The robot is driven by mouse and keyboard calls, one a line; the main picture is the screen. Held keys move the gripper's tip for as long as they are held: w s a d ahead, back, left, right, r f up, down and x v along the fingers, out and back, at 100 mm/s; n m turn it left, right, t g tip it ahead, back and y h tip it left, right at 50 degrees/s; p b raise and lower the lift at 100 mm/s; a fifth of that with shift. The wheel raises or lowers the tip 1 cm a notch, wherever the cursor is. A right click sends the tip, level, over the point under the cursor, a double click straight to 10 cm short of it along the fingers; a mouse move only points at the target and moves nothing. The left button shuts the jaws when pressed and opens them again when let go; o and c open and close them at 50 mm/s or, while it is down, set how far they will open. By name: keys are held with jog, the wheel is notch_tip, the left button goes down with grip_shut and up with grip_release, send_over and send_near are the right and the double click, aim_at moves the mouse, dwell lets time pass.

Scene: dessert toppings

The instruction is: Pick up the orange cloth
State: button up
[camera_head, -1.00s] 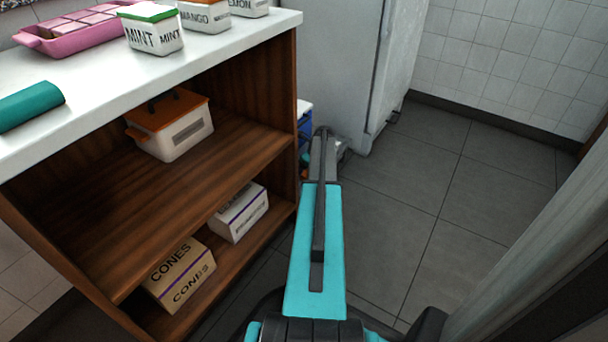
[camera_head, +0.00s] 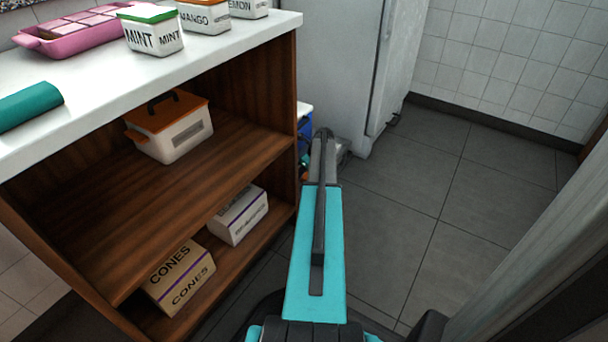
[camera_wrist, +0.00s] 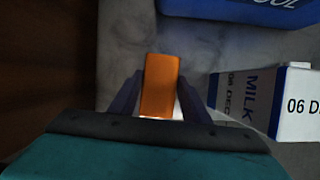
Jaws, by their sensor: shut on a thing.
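The orange cloth (camera_wrist: 159,85) looks like a small rolled or folded block in the wrist view. My gripper (camera_wrist: 160,98) is shut on it, with one dark finger on each side. In the head view my arm reaches down beside the right side of the shelf unit, and the gripper and cloth cannot be made out clearly there.
A milk carton (camera_wrist: 268,100) stands close right of my gripper, and a blue container (camera_wrist: 240,8) lies beyond it. A dark wooden wall (camera_wrist: 45,70) is at left. The wooden shelf unit (camera_head: 285,100) and fridge (camera_head: 345,60) flank my arm. Open floor (camera_head: 450,240) lies right.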

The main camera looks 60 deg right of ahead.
jog(key=shift+r+p, duration=0.6)
jog(key=shift+r, duration=0.2)
notch_tip(320, 180, up, 3)
jog(key=shift+f+p, duration=0.15)
jog(key=shift+p, duration=0.75)
jog(key=s+a+p, duration=0.5)
jog(key=s+a, duration=0.3)
jog(key=s, duration=0.5)
jog(key=shift+s+a+r, duration=0.2)
jog(key=shift+a+r, duration=0.15)
jog(key=shift+r, duration=0.05)
jog(key=o, duration=0.4)
jog(key=shift+c, duration=1.5)
notch_tip(320, 180, up, 31)
jog(key=p, duration=3.1)
jog(key=shift+f, duration=0.15)
jog(key=shift+s, duration=0.15)
